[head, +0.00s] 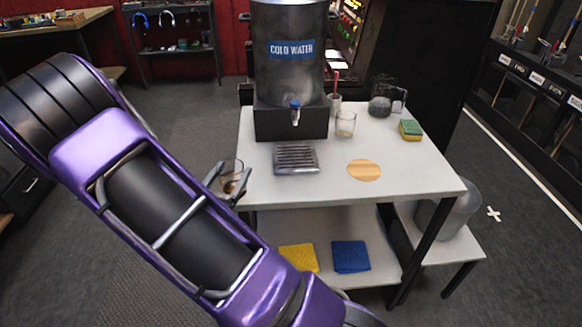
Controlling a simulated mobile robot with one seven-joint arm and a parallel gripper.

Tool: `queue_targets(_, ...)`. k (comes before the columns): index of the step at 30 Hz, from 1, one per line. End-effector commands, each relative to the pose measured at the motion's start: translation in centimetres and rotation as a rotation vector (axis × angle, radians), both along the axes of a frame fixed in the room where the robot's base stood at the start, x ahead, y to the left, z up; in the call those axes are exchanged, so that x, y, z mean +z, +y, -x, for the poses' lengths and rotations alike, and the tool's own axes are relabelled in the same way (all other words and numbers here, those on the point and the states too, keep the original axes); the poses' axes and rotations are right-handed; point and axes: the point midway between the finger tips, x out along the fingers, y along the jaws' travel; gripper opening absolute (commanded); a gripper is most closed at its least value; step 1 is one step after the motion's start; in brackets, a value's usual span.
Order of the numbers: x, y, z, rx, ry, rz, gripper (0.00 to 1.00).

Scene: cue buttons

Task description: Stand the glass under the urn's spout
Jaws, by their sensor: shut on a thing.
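The grey metal urn (287,75) has a blue "COLD WATER" label and stands on a black base at the back of the white table. Its spout (295,114) with a blue tap faces forward above a ribbed metal drip tray (296,159). The drip tray holds nothing. My gripper (229,183) is at the table's left edge, to the left of the drip tray, shut on a clear glass (236,168). The glass looks roughly upright, and the fingers partly hide it. I cannot tell its exact height against the tabletop.
On the table (320,188) are another glass (345,124), a cup with a red stick (335,103), a dark jug (382,103), a sponge (410,130) and a round wooden coaster (364,170). Yellow (299,258) and blue (351,257) cloths lie on the lower shelf. The tabletop's front is clear.

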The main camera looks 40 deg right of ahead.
Motion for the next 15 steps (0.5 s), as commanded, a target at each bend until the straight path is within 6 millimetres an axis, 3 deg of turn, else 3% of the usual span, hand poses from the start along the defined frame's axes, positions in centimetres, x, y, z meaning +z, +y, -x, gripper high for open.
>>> queue_targets(3,-0.6,-3.0,0.9,-0.132,-0.001,-0.01,0.11)
queue_targets(10,-0.2,-5.8,2.2,-0.262,0.014,-0.017,0.11)
queue_targets(15,-0.1,-8.1,1.6,-0.281,0.017,-0.018,0.11)
